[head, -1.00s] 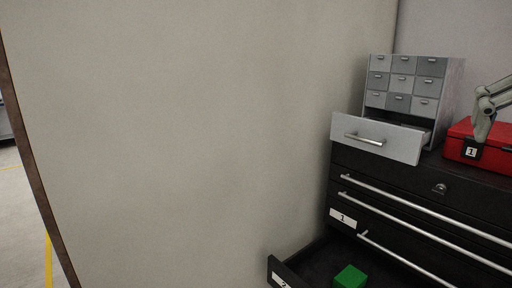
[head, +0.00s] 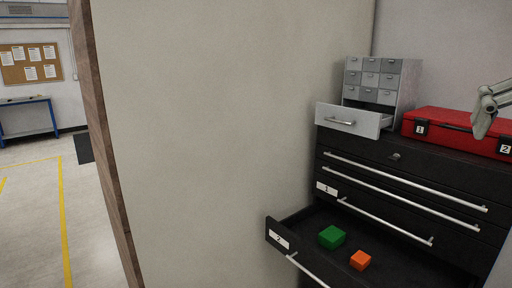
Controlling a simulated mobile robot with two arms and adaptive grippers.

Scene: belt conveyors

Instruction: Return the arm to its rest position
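My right gripper (head: 490,108) shows only in part at the right edge of the head view. It appears in front of the red case (head: 455,122), above the black tool cabinet (head: 350,148). I see pale grey finger links, but the rest is cut off by the frame edge. I cannot tell whether it is open or shut, and I see nothing held in the visible part. My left gripper and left arm are out of view.
The cabinet's lower drawer, labelled 2 (head: 281,239), is pulled out with a green block (head: 332,237) and an orange block (head: 360,260) inside. A grey small-drawer unit (head: 407,85) on top has its bottom drawer (head: 352,120) open. A wall panel (head: 230,140) stands left; open floor (head: 35,225) lies beyond.

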